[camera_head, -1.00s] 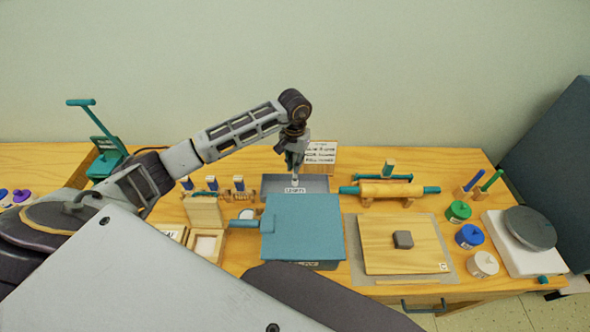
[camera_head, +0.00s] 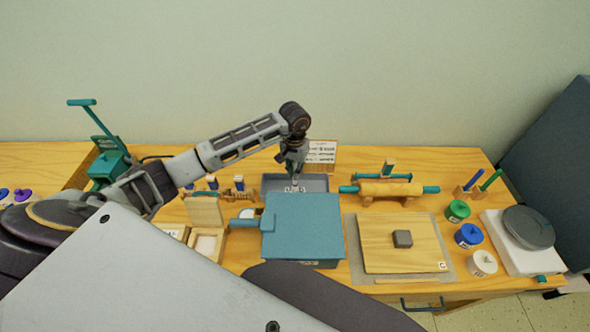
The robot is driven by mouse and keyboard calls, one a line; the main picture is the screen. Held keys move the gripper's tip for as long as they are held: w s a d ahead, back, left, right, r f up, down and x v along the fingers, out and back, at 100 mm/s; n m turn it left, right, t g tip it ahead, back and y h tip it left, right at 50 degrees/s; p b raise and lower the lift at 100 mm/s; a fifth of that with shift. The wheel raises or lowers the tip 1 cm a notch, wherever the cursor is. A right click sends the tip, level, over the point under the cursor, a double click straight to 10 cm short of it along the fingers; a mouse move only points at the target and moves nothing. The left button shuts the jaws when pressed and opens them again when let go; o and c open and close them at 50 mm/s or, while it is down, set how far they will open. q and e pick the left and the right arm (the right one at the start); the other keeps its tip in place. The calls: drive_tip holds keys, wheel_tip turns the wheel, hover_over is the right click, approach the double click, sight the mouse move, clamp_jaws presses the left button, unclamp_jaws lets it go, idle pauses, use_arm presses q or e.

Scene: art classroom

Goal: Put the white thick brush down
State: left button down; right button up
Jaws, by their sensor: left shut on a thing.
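My left gripper (camera_head: 294,180) points down over the grey tray (camera_head: 318,183) at the back middle of the table, behind the blue-lidded box. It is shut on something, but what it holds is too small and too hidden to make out. I cannot pick out the white thick brush clearly; the gripper and the blue box (camera_head: 303,225) cover part of the tray. A label on the tray's front shows just below the fingertips. My right gripper is not in view.
Lidded jars (camera_head: 469,236) and a round turntable (camera_head: 528,228) stand at the right. An open wooden box (camera_head: 206,240) is at the left. A sign (camera_head: 320,152) stands behind the tray.

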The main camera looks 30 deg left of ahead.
use_arm(q)
drive_tip(key=c, duration=1.5)
unclamp_jaws()
drive_tip(key=shift+r, duration=0.15)
drive_tip(key=shift+w+r, duration=0.1)
drive_tip(key=shift+r, duration=0.55)
drive_tip(key=shift+r+b, duration=1)
drive_tip(key=shift+r, duration=4.35)
